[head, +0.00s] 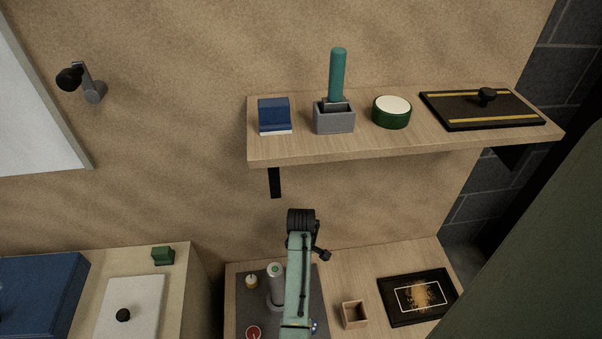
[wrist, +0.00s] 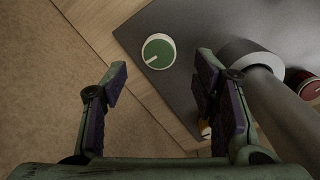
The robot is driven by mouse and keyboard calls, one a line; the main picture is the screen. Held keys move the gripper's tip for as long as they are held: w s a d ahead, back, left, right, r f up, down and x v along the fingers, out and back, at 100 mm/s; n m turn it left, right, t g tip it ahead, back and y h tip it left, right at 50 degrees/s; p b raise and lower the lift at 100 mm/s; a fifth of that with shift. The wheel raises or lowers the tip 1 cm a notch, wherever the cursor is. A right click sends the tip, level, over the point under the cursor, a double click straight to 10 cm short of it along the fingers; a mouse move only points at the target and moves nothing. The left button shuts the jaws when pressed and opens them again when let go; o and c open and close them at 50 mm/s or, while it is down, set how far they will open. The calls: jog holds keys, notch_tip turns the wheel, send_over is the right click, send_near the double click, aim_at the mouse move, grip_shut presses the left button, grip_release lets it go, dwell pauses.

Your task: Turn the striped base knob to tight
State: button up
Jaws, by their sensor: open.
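A round green knob (wrist: 158,52) with a white rim and one white line across its top sits near the edge of a dark grey mat (wrist: 195,25) in the wrist view. I cannot tell for sure whether it is the striped base knob. My gripper (wrist: 162,68) is open and empty. Its two fingers stand apart to the left and right of the knob's line, with no contact visible. A grey post (wrist: 275,100) with a collar at its base stands to the right of the right finger. In the head view my arm covers part of the mat, and the green knob does not show.
A red knob (wrist: 305,87) is beyond the post, and an orange-yellow item (wrist: 204,129) is partly hidden by the right finger. A small wooden box (head: 354,314) and a black framed panel (head: 418,297) lie right of my arm. A loaded shelf (head: 350,150) hangs above.

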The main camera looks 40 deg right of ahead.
notch_tip(320, 180, down, 7)
jog(key=shift+w+d+r, duration=0.1)
jog(key=shift+d+r, duration=0.05)
jog(key=shift+c, duration=0.6)
jog(key=c, duration=1)
jog(key=shift+c, duration=0.2)
